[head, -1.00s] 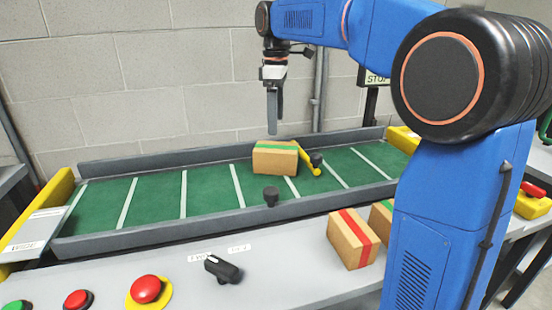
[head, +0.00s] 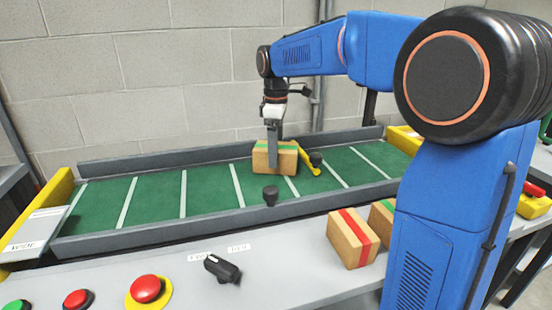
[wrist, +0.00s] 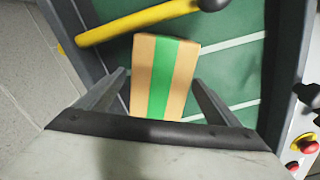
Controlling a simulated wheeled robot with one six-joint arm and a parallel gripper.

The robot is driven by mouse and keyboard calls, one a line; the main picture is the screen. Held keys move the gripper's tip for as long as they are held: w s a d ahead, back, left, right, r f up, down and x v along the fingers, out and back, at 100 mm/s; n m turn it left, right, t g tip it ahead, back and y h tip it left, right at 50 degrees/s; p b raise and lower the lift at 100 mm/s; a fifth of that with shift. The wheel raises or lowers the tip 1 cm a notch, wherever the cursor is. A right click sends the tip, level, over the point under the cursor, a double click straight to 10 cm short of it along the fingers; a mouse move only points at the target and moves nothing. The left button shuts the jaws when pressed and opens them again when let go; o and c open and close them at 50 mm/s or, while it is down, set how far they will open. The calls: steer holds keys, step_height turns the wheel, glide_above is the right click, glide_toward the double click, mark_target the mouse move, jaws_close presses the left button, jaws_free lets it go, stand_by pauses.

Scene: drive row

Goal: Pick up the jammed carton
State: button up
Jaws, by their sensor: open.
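The jammed carton (head: 287,162), brown with a green stripe, sits on the green conveyor belt against the yellow bar (head: 308,164). My gripper (head: 272,160) is low at the carton, pointing down, with a finger in front of the carton's near face. In the wrist view the carton (wrist: 165,75) lies between and ahead of the two spread fingers of my gripper (wrist: 158,90). The jaws are open and not closed on the carton. Whether a finger touches it cannot be told.
Dark side rails (head: 170,230) edge the belt. A black knob (head: 270,195) stands at the near rail. A red-striped carton (head: 352,238) and a green-striped carton (head: 383,217) stand on the grey front ledge. Red buttons (head: 145,289) and a black switch (head: 222,268) are at the front.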

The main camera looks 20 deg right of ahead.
steer(key=c, duration=1.5)
steer(key=shift+o, duration=0.2)
steer(key=shift+r, duration=0.1)
